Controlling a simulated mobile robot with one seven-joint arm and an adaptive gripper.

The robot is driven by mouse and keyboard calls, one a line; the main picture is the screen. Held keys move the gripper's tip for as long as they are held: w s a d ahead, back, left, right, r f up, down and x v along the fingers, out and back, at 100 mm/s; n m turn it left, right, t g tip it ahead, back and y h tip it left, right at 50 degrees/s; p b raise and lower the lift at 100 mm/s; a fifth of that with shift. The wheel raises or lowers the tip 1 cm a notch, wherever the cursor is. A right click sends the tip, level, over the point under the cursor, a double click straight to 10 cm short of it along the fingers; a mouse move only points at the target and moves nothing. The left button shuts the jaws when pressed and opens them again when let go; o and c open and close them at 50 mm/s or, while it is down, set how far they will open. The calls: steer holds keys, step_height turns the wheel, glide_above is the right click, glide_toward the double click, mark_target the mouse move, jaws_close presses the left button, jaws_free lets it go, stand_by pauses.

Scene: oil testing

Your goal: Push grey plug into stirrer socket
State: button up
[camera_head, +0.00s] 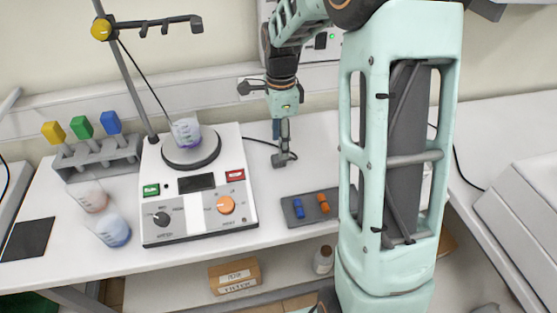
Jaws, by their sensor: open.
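My gripper (281,132) points down over the bench behind and to the right of the stirrer. It is open. A small grey piece that looks like the grey plug (284,160) is at its fingertips, low by the bench top; I cannot tell whether they touch. A dark cable runs from the stirrer's right side toward this piece. The white stirrer (200,215) has a round plate with a beaker (186,132) of purple liquid on it. A dark plug-like piece (245,87) shows at the wall, left of my wrist. I cannot make out the stirrer socket.
A metal stand (128,75) rises behind the stirrer. A rack (98,155) with yellow, green and blue-topped items and two beakers (112,230) stand left. A grey tray (284,221) holds blue and orange pieces. My arm hides the bench right of it.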

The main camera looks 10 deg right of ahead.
mark_target(279, 161)
steer(key=f, duration=0.4)
steer(key=shift+s+a+f, duration=0.2)
steer(key=shift+s+a, duration=0.1)
steer(key=shift+f, duration=0.45)
steer(key=shift+c, duration=0.5)
steer(key=c, duration=1.1)
